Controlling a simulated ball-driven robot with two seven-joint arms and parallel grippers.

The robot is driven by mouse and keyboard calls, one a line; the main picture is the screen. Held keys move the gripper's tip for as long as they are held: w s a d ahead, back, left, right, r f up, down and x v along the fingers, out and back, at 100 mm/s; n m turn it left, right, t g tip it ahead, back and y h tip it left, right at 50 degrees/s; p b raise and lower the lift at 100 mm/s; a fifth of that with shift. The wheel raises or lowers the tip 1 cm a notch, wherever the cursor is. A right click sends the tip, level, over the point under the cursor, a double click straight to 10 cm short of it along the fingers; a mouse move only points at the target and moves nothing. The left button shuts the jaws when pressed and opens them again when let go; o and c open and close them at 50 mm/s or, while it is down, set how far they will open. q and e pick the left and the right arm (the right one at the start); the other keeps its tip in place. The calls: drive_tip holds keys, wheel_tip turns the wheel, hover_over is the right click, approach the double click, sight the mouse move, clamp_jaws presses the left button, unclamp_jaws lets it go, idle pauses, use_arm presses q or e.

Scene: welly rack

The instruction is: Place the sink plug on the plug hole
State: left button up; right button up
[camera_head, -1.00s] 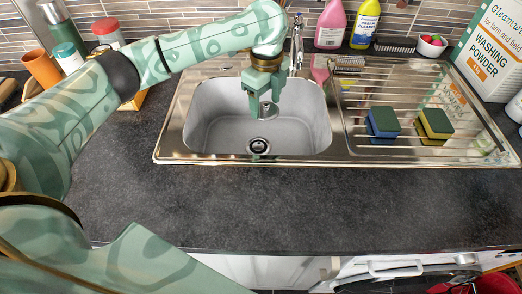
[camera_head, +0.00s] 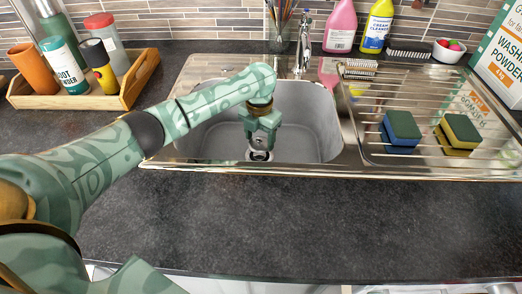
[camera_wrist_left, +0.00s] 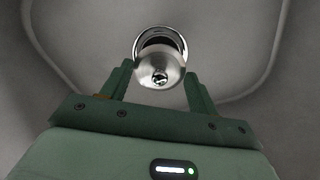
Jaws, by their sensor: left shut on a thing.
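My left gripper (camera_head: 261,140) reaches down into the sink basin (camera_head: 310,135), low over its floor. It is shut on the metal sink plug (camera_wrist_left: 158,72), a round silver piece with a small knob, held between the fingertips in the left wrist view. The plug hole (camera_head: 259,155) is a round metal-rimmed drain in the basin floor. In the wrist view the plug covers the lower part of the plug hole (camera_wrist_left: 160,36), and the dark opening and far rim show beyond it. I cannot tell whether plug and hole touch. My right gripper is not in view.
The tap (camera_head: 304,45) stands behind the basin. Two sponges, one blue (camera_head: 400,131) and one yellow (camera_head: 457,134), lie on the drainer at right. A wooden tray (camera_head: 128,88) with bottles stands at left. The front worktop (camera_head: 300,225) is clear.

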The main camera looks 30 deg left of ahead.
sight(260, 141)
use_arm(q)
wheel_tip(260, 141, down, 5)
drive_tip(key=shift+s+r+b, duration=0.1)
drive_tip(key=shift+r+b, duration=0.05)
drive_tip(key=shift+b, duration=0.9)
drive_tip(key=shift+r, duration=0.15)
drive_tip(key=shift+c, duration=0.4)
drive_tip(key=shift+f, duration=0.25)
drive_tip(key=o, duration=1.1)
drive_tip(key=shift+o, duration=0.2)
drive_tip(key=shift+r, duration=0.25)
wheel_tip(260, 141, up, 12)
drive_tip(key=p, duration=0.5)
drive_tip(key=shift+p, duration=0.4)
